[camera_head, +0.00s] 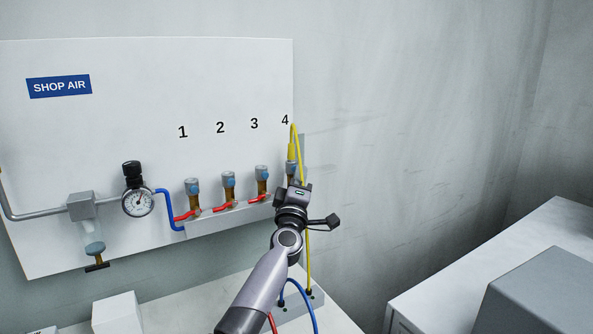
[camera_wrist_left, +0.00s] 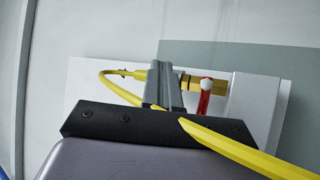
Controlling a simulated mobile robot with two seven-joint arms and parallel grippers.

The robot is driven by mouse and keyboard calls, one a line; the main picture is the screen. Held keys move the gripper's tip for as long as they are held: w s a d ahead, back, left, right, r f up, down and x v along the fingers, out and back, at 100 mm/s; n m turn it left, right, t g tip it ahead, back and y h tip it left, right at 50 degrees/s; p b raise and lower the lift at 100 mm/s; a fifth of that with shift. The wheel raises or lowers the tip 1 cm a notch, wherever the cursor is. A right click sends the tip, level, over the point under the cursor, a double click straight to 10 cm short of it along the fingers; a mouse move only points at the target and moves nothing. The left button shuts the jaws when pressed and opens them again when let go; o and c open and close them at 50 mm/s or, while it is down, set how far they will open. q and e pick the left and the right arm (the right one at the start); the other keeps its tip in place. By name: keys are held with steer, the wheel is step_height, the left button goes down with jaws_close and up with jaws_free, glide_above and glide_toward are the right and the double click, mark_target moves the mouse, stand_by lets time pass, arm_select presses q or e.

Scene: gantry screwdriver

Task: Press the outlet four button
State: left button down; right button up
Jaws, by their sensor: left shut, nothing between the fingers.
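Outlet four (camera_head: 290,168) is at the right end of the row of outlets, below the printed 4 (camera_head: 285,120). A yellow hose (camera_head: 302,155) is fitted to its top and hangs down past my arm. My left gripper (camera_head: 292,188) is in front of outlet four and hides its lower part. In the left wrist view the fingers (camera_wrist_left: 163,75) are shut and empty, beside the brass and yellow fitting (camera_wrist_left: 187,84) and a red lever (camera_wrist_left: 204,97). The outlet four button is hard to make out, and I cannot tell whether the fingers touch it. My right gripper is not in view.
Outlets one (camera_head: 193,190), two (camera_head: 228,186) and three (camera_head: 262,181) have red levers and stand left of my gripper. A pressure gauge (camera_head: 139,203) is further left. The yellow hose (camera_wrist_left: 240,150) crosses close to my wrist. Grey boxes (camera_head: 545,300) stand at the right.

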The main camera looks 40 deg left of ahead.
arm_select(q)
steer(key=shift+s+d+p, duration=0.4)
steer(key=shift+d+p, duration=0.2)
steer(key=shift+d, duration=0.15)
steer(key=d, duration=0.1)
steer(key=s+d+p, duration=0.1)
steer(key=d, duration=0.1)
steer(key=s+d+p, duration=0.1)
steer(key=shift+d, duration=0.35)
steer(key=shift+w, duration=0.1)
stand_by(0.7)
